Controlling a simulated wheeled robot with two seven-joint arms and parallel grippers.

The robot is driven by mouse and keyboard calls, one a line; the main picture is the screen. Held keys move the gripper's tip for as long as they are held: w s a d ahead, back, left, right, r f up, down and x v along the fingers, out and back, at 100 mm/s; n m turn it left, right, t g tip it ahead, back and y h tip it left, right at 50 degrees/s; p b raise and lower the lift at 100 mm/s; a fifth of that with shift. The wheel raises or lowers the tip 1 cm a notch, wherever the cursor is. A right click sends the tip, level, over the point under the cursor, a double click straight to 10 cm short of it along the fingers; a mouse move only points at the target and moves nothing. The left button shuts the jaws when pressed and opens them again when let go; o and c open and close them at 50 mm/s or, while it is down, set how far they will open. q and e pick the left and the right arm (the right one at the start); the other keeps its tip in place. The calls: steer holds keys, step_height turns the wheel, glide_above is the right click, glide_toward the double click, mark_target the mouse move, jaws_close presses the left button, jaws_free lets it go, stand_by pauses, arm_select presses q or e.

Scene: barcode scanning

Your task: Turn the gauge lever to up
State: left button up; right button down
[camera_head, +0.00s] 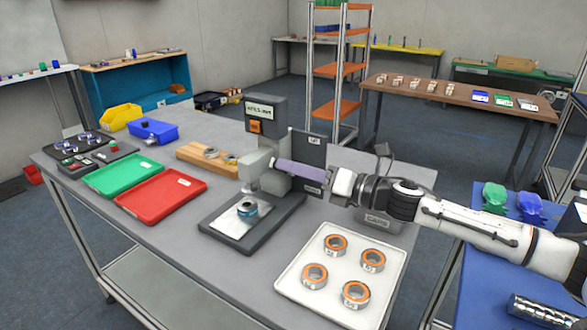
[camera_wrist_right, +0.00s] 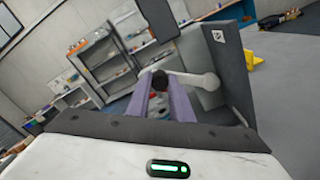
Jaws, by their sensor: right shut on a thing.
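The gauge (camera_head: 265,113) stands on the grey bench with a small display on its head. A dark panel (camera_head: 309,147) beside it has one label near its top and another near its bottom. My right gripper (camera_head: 277,164) reaches in from the right, its purple fingers at the gauge's side. In the right wrist view, the fingers (camera_wrist_right: 165,88) are shut around the dark knob of the pale gauge lever (camera_wrist_right: 192,79). The fingers mostly hide the lever in the head view. My left gripper is out of view.
A white tray (camera_head: 289,287) with several orange-ringed bearings lies in front of my right arm. Red (camera_head: 161,204) and green (camera_head: 123,177) trays lie to the left. Bare bench (camera_head: 200,265) shows at the front.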

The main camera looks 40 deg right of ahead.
steer(key=c, duration=1.8)
jaws_free()
steer(key=shift+d+r, duration=0.1)
steer(key=shift+o, duration=1.2)
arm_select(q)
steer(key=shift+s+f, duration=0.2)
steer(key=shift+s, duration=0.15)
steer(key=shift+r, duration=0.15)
arm_select(e)
steer(key=v, duration=1)
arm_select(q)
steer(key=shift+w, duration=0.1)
arm_select(e)
steer(key=shift+s, duration=0.15)
